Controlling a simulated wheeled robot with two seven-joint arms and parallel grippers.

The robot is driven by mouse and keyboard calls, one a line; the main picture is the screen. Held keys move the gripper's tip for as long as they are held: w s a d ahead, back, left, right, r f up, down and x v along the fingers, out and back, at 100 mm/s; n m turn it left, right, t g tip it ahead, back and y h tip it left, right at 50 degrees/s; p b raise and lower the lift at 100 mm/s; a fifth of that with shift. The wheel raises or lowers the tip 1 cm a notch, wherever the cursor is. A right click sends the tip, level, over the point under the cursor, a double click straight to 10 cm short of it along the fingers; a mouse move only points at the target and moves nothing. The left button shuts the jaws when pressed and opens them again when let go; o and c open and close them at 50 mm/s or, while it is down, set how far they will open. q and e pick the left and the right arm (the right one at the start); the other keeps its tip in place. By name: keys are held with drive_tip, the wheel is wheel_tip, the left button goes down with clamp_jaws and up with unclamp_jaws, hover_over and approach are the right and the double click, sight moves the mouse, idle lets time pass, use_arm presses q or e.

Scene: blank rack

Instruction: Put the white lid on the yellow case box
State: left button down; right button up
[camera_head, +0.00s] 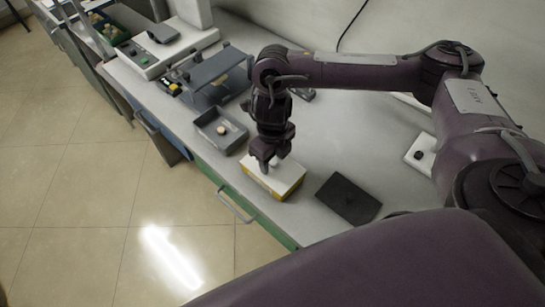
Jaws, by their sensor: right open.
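The yellow case box (261,186) sits near the front edge of the grey table. A white lid (289,174) lies on top of it and looks flat and roughly lined up with its sides. My right gripper (269,166) points down over the lid. It is open, with its fingers at a small pale knob on the lid; the arm partly hides this spot, and I cannot tell whether they touch it. My left gripper is not in view.
A black flat piece (348,198) lies right of the box. A grey tray (208,136) with a pale round knob stands behind-left. A white piece with a black knob (420,155) lies at the right. Grey and white equipment (165,48) fills the far left.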

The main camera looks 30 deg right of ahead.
sight(272, 161)
wheel_tip(272, 161, up, 8)
drive_tip(key=shift+f+p, duration=0.2)
drive_tip(key=shift+p, duration=0.8)
drive_tip(key=shift+a, duration=0.1)
